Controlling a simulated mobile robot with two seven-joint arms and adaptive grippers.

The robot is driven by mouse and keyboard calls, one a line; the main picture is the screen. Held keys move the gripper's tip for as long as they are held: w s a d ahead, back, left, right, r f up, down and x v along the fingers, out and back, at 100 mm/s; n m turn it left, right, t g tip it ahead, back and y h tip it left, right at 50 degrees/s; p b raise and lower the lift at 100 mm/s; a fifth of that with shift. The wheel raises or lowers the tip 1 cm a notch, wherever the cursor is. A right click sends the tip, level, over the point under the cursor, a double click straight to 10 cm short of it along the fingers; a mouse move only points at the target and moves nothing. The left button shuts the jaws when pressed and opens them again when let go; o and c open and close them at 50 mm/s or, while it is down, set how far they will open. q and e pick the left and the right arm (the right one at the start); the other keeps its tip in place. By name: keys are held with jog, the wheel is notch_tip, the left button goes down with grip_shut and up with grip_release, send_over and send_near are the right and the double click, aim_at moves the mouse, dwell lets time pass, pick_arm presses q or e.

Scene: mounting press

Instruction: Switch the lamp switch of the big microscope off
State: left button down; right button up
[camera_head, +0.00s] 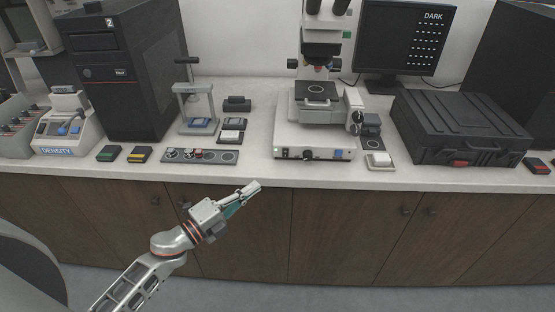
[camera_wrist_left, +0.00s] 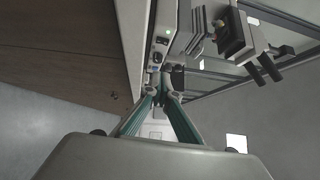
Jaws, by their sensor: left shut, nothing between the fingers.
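The big microscope (camera_head: 316,128) stands on the counter in the middle of the head view, upright and white. Its front panel carries a small green light, a dark switch (camera_head: 285,153), a round black knob (camera_head: 308,155) and a blue part (camera_head: 338,153). In the left wrist view the green light (camera_wrist_left: 168,31) shows bright, with the dark switch (camera_wrist_left: 162,41) beside it. Which way the switch is tipped is too small to tell. My left gripper (camera_head: 255,187) is shut and empty, in front of the counter edge, left of and below the panel. Its fingertips (camera_wrist_left: 172,70) touch nothing visible.
A monitor (camera_head: 408,42) reading DARK stands behind. A black case (camera_head: 460,125) is at the right. A grey control strip (camera_head: 200,156) lies left of the microscope, near the counter edge. The space before the cabinet doors is free apart from my arm.

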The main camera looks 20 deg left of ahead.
pick_arm(q)
jog(key=shift+r+m, duration=0.25)
jog(key=shift+m, duration=0.15)
jog(key=shift+w, duration=0.2)
jog(key=p, duration=0.1)
send_near(285, 153)
jog(key=w+d, duration=0.2)
jog(key=w+d+r, duration=0.1)
jog(key=w+d, duration=0.1)
jog(key=shift+w+d, duration=0.1)
jog(key=shift+w, duration=0.55)
